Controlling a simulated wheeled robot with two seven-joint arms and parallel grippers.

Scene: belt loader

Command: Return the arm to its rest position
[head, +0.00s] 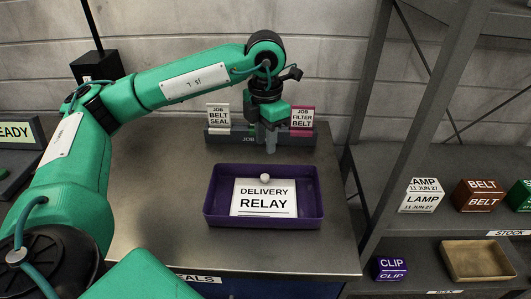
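My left arm comes in from the left and reaches over the table. Its gripper (270,145) points down just in front of the job card holder (230,139), between the two cards. The fingers are small and seen nearly edge-on, so I cannot tell whether they are open or shut, and no held object can be made out. The holder bears a white "JOB BELT SEAL" card (218,116) on the left and a pink-edged "JOB FILTER BELT" card (302,119) on the right. My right gripper is not in view.
A purple tray (312,205) on the metal table (150,200) holds a "DELIVERY RELAY" card (264,198) and a small white round thing (264,178). Shelves at right hold LAMP (421,196), BELT (478,196) and CLIP (390,268) boxes and a tan tray (478,260). A dark upright (375,70) stands beside the table.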

